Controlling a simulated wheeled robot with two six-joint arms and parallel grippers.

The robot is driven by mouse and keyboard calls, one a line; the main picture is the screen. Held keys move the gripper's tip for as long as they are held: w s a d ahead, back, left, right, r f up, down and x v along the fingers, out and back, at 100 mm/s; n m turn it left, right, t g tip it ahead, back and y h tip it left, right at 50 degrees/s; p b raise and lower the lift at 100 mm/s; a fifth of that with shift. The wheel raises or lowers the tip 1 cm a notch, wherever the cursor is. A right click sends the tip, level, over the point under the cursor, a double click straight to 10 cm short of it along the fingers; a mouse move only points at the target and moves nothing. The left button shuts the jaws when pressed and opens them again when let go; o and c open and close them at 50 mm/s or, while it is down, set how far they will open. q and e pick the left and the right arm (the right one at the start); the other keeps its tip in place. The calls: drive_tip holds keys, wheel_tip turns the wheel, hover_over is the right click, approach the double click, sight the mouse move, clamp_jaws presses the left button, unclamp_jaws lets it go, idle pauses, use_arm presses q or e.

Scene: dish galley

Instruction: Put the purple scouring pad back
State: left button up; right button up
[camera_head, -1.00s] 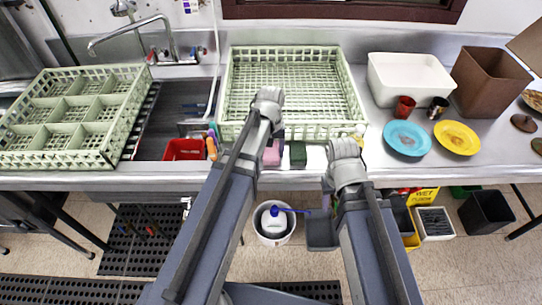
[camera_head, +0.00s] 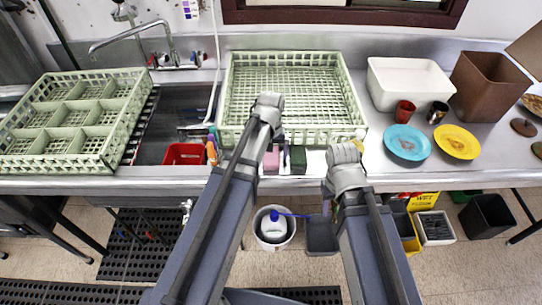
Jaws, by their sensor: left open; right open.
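A pink-mauve pad (camera_head: 271,162) lies at the counter's front edge, beside a dark green pad (camera_head: 298,159). A small dark purplish patch (camera_head: 279,136) shows just behind the pink one, partly hidden by my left arm. I cannot tell for sure which of these is the purple scouring pad. My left gripper (camera_head: 268,106) is over the front of the big green rack, its fingers mostly hidden by its own wrist; nothing shows held in it. My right gripper (camera_head: 342,158) is at the counter's front edge, right of the dark green pad, with no object visible in it.
A large green rack (camera_head: 342,85) stands behind the pads. A divided rack (camera_head: 115,135) and a red container (camera_head: 184,154) are at left. A white tub (camera_head: 405,80), blue plate (camera_head: 407,142), yellow plate (camera_head: 456,142) and cups stand at right. A bucket (camera_head: 285,241) is on the floor.

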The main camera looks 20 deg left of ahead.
sight(271, 156)
use_arm(q)
wheel_tip(271, 156, up, 12)
drive_tip(key=p, duration=1.2)
drive_tip(key=s+d+m+y, duration=0.1)
drive_tip(key=s+d+m, duration=0.6)
drive_tip(key=s+d, duration=0.3)
drive_tip(key=s, duration=0.4)
drive_tip(key=shift+d+r, duration=0.2)
